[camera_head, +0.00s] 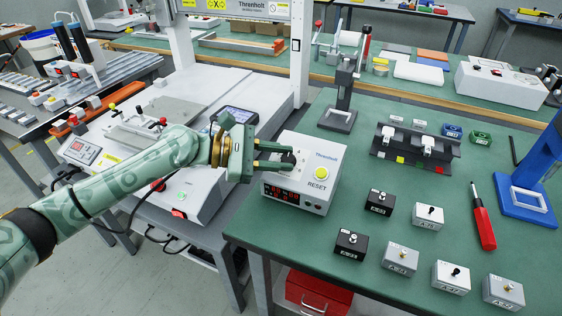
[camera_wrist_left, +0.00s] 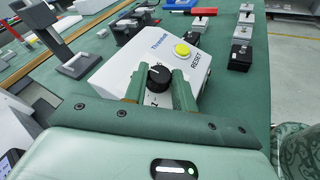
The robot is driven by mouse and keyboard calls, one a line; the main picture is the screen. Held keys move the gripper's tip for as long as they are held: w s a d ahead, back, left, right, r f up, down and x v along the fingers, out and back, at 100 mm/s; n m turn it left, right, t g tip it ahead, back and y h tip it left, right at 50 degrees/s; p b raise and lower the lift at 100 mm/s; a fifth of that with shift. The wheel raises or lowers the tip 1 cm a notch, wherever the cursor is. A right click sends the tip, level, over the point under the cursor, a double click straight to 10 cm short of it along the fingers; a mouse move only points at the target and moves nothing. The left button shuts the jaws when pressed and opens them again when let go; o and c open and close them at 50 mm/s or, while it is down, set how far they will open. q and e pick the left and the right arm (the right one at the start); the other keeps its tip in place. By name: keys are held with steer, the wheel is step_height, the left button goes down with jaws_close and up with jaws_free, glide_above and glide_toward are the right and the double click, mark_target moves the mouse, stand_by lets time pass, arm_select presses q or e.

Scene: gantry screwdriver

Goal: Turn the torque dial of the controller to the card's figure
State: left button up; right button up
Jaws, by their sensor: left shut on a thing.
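The controller (camera_head: 328,158) is a white box marked Threnholt, with a yellow RESET button (camera_head: 319,171) on top and a lit red display (camera_head: 281,194) on its front. Its digits are too small to read. My left gripper (camera_head: 279,157) reaches over the controller's top from the left. In the left wrist view the black torque dial (camera_wrist_left: 159,75), with a white pointer line, sits between the two green fingers (camera_wrist_left: 160,88), which are shut on it. The fingers hide part of the dial's scale. I cannot make out a card with a figure. My right gripper is not in view.
The controller stands near the left edge of a green bench (camera_head: 385,190). Several small switch boxes (camera_head: 379,201) and a red screwdriver (camera_head: 482,217) lie to its right. A black stand (camera_head: 343,100) and a dark rack (camera_head: 415,143) are behind. The gantry machine (camera_head: 195,110) is left.

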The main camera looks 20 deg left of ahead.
arm_select(q)
steer(key=shift+w+m+g, duration=0.1)
steer(key=shift+m+g, duration=0.4)
steer(key=shift+g, duration=0.3)
steer(key=o, duration=1)
